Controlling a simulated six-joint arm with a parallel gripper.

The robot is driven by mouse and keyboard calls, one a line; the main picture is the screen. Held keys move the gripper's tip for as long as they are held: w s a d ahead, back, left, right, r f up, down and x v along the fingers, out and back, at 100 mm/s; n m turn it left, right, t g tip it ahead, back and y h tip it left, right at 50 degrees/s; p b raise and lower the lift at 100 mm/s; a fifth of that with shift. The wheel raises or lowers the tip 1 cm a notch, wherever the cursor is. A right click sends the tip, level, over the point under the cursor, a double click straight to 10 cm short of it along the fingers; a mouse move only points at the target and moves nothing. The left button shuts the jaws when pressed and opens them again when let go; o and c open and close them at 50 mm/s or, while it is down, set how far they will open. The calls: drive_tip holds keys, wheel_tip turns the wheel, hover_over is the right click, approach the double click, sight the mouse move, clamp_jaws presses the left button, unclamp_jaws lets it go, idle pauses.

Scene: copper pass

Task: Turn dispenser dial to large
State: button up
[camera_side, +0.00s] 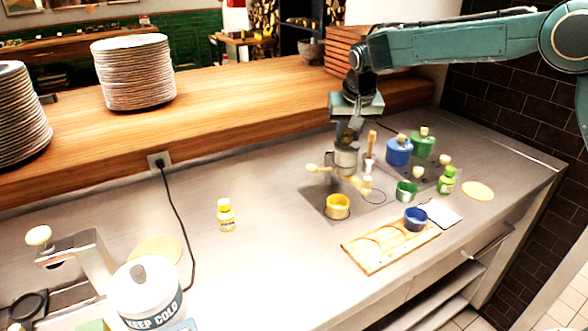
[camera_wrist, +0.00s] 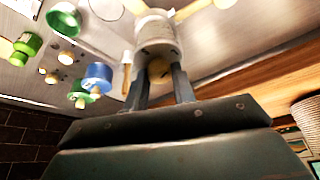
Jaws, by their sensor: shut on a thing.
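A pale grey cylindrical dispenser (camera_side: 346,158) stands at the back of the grey counter, with cream paddle-like parts at its side and base. My gripper (camera_side: 349,132) points down on top of it. The gripper is shut on this knob, which appears to be the dial. No size marks can be read, so I cannot tell the dial's setting.
A yellow cup (camera_side: 338,206) stands in front of the dispenser. Blue (camera_side: 398,151) and green (camera_side: 423,145) canisters, a green cup (camera_side: 406,192) and a green bottle (camera_side: 446,180) are to its right. A wooden tray (camera_side: 376,263) lies nearer. The counter around the yellow bottle (camera_side: 226,215) is mostly clear.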

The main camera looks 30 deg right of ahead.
drive_tip(key=shift+w+a+m+g+h, duration=0.1)
drive_tip(key=shift+m+g+h, duration=0.35)
drive_tip(key=shift+m, duration=1.25)
drive_tip(key=o, duration=1)
drive_tip(key=shift+r, duration=0.1)
drive_tip(key=v, duration=1.3)
